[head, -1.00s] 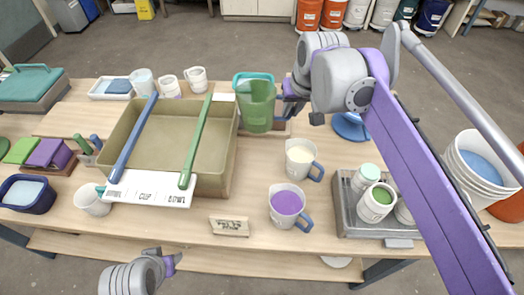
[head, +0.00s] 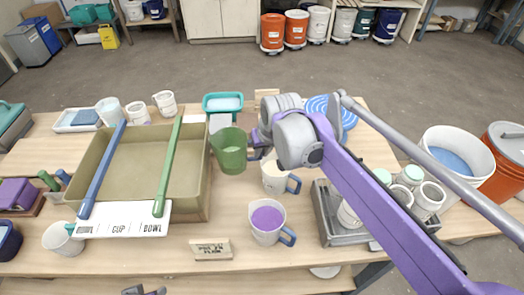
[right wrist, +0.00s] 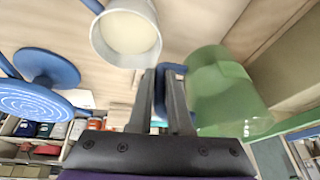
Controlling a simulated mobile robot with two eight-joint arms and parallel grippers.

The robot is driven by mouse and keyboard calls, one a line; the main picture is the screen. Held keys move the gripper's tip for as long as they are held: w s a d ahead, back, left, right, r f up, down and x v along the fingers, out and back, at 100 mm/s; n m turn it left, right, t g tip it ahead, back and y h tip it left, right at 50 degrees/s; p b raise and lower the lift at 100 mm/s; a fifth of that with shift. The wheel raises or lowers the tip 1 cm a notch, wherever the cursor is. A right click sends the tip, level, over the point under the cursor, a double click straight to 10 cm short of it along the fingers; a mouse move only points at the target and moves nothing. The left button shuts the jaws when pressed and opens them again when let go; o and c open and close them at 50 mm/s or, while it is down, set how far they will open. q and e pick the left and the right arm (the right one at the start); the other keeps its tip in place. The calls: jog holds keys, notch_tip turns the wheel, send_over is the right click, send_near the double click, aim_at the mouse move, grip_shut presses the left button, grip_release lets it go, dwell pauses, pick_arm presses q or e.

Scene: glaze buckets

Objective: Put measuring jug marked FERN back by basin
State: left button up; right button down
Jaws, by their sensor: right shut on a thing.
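A green translucent jug (head: 229,152) is upright beside the right wall of the tan basin (head: 198,200). No FERN marking is readable on it. My right gripper (head: 257,143) is shut on the jug's blue handle, from the jug's right. In the right wrist view the fingers (right wrist: 165,95) close around that handle, with the green jug (right wrist: 222,92) on their right. I cannot tell whether the jug's base touches the table. My left gripper (head: 145,291) shows only partly at the bottom edge; its jaws are unclear.
A jug with cream liquid (head: 275,178) stands close to the right gripper, and a jug with purple liquid (head: 266,218) is nearer. A small sign (head: 211,249) stands in front. Blue and green sticks lie across the basin. A metal tray (head: 335,232) with jars is at right.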

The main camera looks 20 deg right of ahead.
jog(key=shift+f, duration=0.2)
jog(key=shift+f, duration=0.35)
jog(key=c, duration=0.8)
grip_release()
jog(key=shift+c, duration=0.2)
